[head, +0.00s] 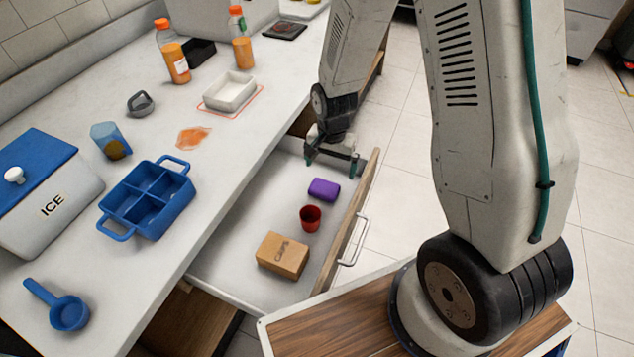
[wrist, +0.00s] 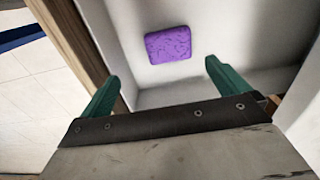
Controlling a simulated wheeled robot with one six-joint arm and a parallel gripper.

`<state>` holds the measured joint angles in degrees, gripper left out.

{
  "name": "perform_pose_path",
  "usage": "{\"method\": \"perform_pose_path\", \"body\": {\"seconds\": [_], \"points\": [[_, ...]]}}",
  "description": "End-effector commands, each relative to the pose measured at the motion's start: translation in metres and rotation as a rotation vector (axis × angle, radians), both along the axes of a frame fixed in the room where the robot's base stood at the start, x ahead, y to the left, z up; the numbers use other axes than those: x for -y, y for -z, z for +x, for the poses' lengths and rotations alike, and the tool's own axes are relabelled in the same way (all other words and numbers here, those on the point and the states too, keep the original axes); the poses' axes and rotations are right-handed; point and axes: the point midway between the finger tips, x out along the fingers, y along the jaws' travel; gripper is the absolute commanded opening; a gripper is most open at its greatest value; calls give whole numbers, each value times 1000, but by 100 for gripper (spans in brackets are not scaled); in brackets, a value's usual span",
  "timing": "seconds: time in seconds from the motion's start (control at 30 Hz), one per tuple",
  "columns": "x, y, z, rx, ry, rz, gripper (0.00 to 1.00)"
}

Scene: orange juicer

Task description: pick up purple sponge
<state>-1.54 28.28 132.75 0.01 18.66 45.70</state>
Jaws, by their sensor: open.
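The purple sponge (head: 324,190) lies on the floor of the open drawer (head: 232,262), toward the drawer's front panel. It also shows in the wrist view (wrist: 168,45), whole and uncovered, beyond my fingertips. My gripper (head: 331,165) is over the drawer at its far end, just behind the sponge in the head view. Its green fingers are spread wide with nothing between them. The fingers do not touch the sponge.
A red cup (head: 310,218) and a cardboard box (head: 283,256) stand in the drawer, nearer than the sponge. The wooden drawer front (head: 346,222) and the side walls bound the space. The counter above holds a blue divided tray (head: 118,230), a white dish (head: 230,92) and bottles.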

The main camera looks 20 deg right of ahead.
Motion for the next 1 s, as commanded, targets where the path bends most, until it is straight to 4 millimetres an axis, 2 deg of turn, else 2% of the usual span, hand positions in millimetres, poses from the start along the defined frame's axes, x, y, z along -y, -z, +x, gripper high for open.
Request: {"method": "perform_pose_path", "body": {"seconds": [0.03, 0.1, 0.53, 0.8, 1.0], "points": [[-2, 11, 0, -6, 9, 0, 100], [-6, 19, 0, -7, 20, 0, 100], [-20, 60, 3, -7, 10, 0, 100], [-20, 96, 7, -7, 12, 0, 100], [-19, 102, 7, -5, 13, -1, 100]]}}
